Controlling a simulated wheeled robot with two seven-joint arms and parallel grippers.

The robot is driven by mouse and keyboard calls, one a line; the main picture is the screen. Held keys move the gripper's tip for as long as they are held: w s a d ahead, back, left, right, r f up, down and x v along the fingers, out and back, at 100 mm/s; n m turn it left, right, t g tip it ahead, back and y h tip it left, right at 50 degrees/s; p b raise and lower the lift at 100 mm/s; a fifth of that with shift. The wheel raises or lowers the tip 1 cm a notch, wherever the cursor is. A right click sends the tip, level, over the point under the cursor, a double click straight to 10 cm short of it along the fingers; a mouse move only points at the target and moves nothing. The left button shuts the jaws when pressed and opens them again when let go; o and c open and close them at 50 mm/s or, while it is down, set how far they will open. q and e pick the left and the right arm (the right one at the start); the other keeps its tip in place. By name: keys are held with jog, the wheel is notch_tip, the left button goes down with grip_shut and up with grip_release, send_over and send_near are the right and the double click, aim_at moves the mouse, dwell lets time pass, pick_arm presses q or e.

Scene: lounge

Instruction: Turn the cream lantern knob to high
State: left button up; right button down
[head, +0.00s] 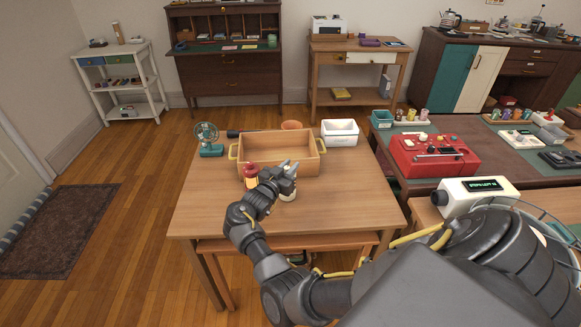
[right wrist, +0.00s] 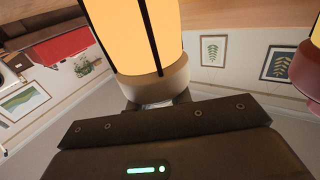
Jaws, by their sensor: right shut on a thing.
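The cream lantern (head: 288,196) stands near the middle of the wooden table, mostly hidden by my right gripper (head: 287,172) in the head view. In the right wrist view the lantern's glowing yellow body (right wrist: 135,35), with dark bars and a cream base, fills the upper middle. My right gripper is shut on a small part at the lantern's base, apparently the knob (right wrist: 155,104), which is mostly hidden by the gripper. The knob's setting cannot be read. My left gripper is not in view.
A red lantern (head: 250,176) stands close to the left of my right gripper. A wooden tray (head: 308,165) lies just behind. A teal fan (head: 207,138) and a white bin (head: 340,132) stand at the table's back. The table's front left is clear.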

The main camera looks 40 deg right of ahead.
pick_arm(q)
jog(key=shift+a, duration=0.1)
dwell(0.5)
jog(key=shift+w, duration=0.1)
pick_arm(e)
jog(key=c, duration=1.3)
grip_release()
jog(key=shift+o, duration=0.2)
jog(key=shift+a, duration=0.1)
